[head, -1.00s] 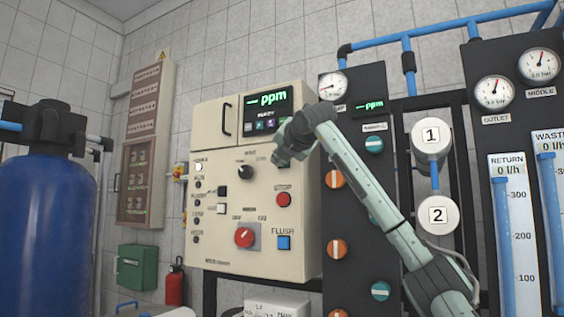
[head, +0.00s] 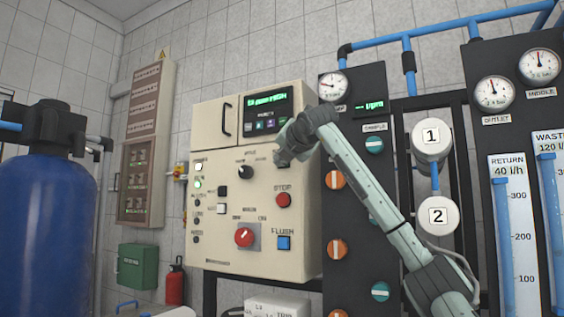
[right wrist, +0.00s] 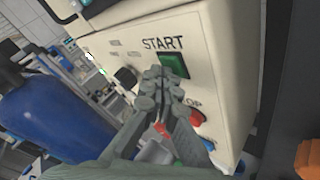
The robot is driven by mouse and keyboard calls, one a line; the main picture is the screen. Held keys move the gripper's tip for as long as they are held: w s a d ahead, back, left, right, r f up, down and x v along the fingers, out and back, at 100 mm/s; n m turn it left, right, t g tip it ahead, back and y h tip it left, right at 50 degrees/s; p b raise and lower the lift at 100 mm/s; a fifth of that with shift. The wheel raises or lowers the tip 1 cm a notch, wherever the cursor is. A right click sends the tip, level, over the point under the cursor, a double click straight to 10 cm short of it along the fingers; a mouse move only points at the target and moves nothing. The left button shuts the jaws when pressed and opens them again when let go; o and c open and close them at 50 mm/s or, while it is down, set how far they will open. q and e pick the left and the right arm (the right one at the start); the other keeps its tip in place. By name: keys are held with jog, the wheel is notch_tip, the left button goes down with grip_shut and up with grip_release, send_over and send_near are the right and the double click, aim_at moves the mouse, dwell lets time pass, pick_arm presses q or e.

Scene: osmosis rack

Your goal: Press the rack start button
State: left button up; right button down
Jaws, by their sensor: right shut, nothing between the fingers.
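The green START button (right wrist: 173,66) shows in the right wrist view on the cream control cabinet, under the word START. In the head view it is mostly hidden behind my right gripper (head: 282,160). My right gripper is shut and empty. In the right wrist view its fingertips (right wrist: 162,76) are just below and left of the button's middle. I cannot tell whether they touch it. The cabinet (head: 212,240) display (head: 267,105) shows green text, and two indicator lamps at its left are lit. My left gripper is not in view.
The red STOP button (head: 283,200) and blue FLUSH button (head: 284,243) sit below the gripper. A red rotary switch (head: 244,237) is lower left. A dark valve panel (head: 350,210) stands right of the cabinet. A blue tank (head: 45,220) stands at the left.

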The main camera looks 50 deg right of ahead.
jog(key=shift+a, duration=0.15)
jog(key=shift+s+a+b, duration=0.25)
jog(key=shift+a+b, duration=0.05)
jog(key=shift+a, duration=0.4)
jog(key=a, duration=0.2)
jog(key=s+a+b, duration=0.1)
jog(key=a, duration=0.2)
jog(key=shift+s, duration=0.2)
jog(key=shift+d, duration=0.1)
dwell(0.7)
